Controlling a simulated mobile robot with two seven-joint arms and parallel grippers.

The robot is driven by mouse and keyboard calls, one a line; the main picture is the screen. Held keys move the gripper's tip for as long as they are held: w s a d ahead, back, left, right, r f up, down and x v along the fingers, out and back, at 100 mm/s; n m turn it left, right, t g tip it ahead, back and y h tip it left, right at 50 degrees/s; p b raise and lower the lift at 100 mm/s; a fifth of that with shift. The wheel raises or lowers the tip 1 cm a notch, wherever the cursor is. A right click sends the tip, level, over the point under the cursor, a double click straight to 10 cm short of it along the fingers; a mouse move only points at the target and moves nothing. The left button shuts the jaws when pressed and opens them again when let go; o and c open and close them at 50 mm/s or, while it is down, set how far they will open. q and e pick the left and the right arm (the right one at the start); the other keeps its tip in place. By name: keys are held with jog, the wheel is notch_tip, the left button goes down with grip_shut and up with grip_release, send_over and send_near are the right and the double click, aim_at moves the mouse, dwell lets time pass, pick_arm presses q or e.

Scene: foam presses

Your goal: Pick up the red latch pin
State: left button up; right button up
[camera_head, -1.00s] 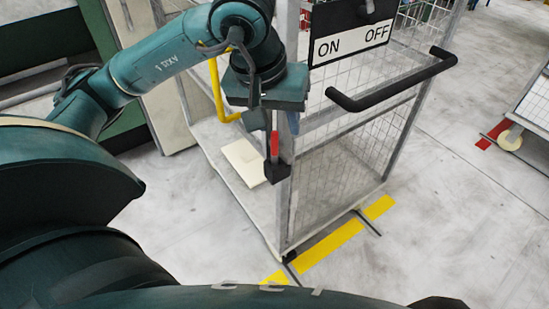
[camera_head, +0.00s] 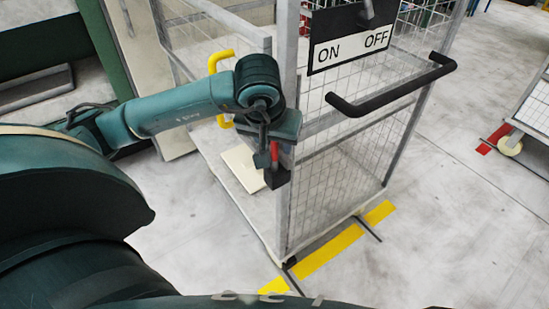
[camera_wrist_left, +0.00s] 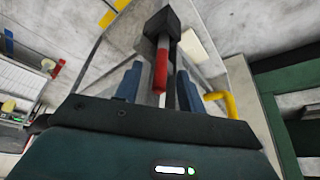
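The red latch pin (camera_head: 274,153) stands in a black block (camera_head: 277,178) at the post of the wire cart. Its upper end is partly hidden by my left gripper in the head view. In the left wrist view, the red pin (camera_wrist_left: 161,72) rises from the black block (camera_wrist_left: 161,24) toward the palm. My left gripper (camera_wrist_left: 159,80) is open, with one blue finger on each side of the pin and visible gaps between. My right gripper is in no view.
The wire cart has a grey frame post (camera_head: 287,60), an ON/OFF sign (camera_head: 350,40) and a black handle (camera_head: 392,88) to the right. A yellow bent bar (camera_head: 219,62) is close behind my left wrist. A pale plate (camera_head: 244,168) lies on the cart floor.

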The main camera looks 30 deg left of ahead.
pick_arm(q)
jog(key=shift+w+f, duration=0.2)
jog(key=shift+f, duration=0.35)
grip_shut()
